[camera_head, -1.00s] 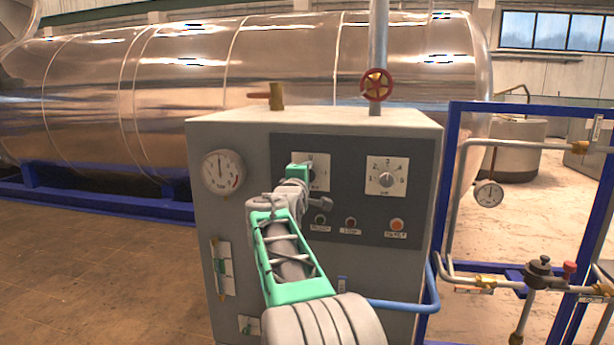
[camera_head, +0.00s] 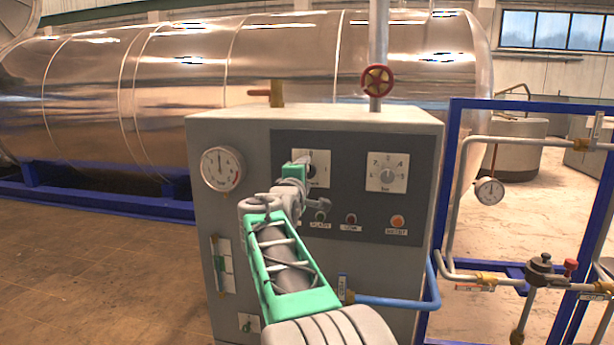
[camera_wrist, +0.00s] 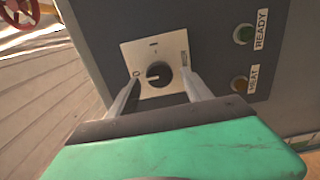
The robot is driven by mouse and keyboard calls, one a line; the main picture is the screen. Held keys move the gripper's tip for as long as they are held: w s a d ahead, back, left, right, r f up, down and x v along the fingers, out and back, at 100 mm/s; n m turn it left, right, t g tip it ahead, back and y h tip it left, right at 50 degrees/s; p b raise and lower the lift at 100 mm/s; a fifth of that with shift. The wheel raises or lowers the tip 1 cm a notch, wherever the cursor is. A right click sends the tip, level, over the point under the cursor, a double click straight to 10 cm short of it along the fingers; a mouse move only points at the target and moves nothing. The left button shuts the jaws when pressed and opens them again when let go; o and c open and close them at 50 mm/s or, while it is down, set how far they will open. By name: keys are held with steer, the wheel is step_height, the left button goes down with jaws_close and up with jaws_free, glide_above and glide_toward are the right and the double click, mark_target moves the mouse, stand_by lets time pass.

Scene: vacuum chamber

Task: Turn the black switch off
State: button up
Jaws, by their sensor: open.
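The black switch (camera_wrist: 158,73) is a round knob on a white square plate, in the middle of the wrist view. A pale line on it points roughly left, towards the 0 mark; its exact angle is hard to read. My gripper (camera_wrist: 161,77) is open, with one finger on each side of the knob. I cannot tell whether the fingers touch it. In the head view my gripper (camera_head: 298,168) is at the panel and partly covers the switch (camera_head: 312,170) and its plate.
A second knob with a bar scale (camera_head: 387,174) sits to the right. A gauge (camera_head: 222,168) is at the cabinet's left. A blue pipe frame (camera_head: 447,180) stands at the right.

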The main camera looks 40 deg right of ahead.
steer(key=shift+b+v, duration=0.45)
steer(key=shift+v, duration=1.95)
